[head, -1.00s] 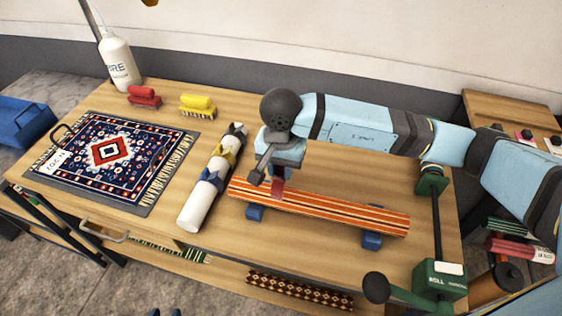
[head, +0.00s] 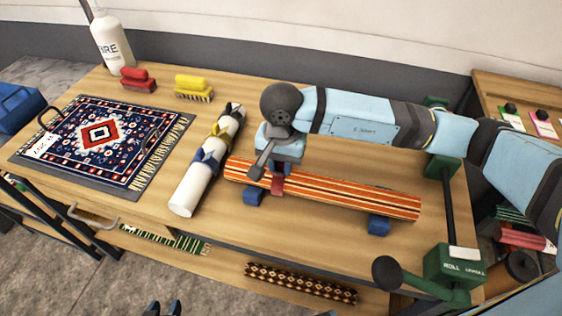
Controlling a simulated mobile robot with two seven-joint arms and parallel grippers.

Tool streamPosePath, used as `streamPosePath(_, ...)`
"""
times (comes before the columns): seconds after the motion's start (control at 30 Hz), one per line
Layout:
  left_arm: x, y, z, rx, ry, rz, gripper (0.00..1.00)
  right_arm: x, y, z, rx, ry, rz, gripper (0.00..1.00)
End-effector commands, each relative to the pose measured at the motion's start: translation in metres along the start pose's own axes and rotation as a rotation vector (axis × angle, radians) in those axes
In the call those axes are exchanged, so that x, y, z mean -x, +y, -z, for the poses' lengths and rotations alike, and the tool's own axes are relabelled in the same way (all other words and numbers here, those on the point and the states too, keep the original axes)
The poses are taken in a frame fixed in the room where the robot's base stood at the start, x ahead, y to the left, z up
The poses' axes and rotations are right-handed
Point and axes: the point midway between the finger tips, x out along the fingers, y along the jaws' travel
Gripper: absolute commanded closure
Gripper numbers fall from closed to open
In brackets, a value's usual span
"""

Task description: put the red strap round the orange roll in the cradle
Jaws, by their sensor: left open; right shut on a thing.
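The orange striped roll (head: 350,199) lies in the cradle, whose blue supports (head: 378,224) show under both ends. My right gripper (head: 279,172) is over the left part of the roll, shut on the red strap (head: 277,186). The strap shows as a short red piece against the roll's top and near side. The gripper hides part of it, and I cannot tell whether it passes round the roll. My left gripper (head: 164,308) shows only by its dark fingertips at the bottom edge, open and empty, away from the roll.
A white tube (head: 184,196) with blue and yellow straps lies left of the roll. A patterned rug (head: 110,132), red brush (head: 138,80), yellow brush (head: 193,88) and white bottle (head: 110,43) are further left. A green roller crank (head: 452,264) stands at right.

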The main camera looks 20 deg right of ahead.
Motion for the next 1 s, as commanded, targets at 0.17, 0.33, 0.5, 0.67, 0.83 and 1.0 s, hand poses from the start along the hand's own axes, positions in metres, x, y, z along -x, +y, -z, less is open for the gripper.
streamPosePath(0.17,-0.001,0.001,-0.001,0.003,-0.002,0.0,0.57,0.001,0.0,0.0,0.0,0.0,0.0,0.64)
streamPosePath(0.33,-0.001,0.001,-0.002,0.002,-0.005,0.0,0.57,0.0,0.0,0.0,0.0,0.0,0.0,0.46)
streamPosePath(0.5,-0.001,0.0,-0.003,0.0,-0.006,0.0,0.57,0.001,0.0,0.0,0.0,0.0,0.0,0.46)
streamPosePath(0.67,-0.001,-0.001,-0.004,-0.005,-0.008,0.0,0.57,0.012,0.0,0.001,0.0,0.003,0.001,0.46)
streamPosePath(0.83,-0.002,-0.002,-0.007,-0.007,-0.01,-0.001,0.57,0.045,-0.001,0.001,0.001,0.004,0.003,0.46)
streamPosePath(1.0,-0.003,-0.002,-0.008,-0.005,-0.011,-0.001,0.57,0.085,-0.001,0.001,0.001,0.005,0.003,0.46)
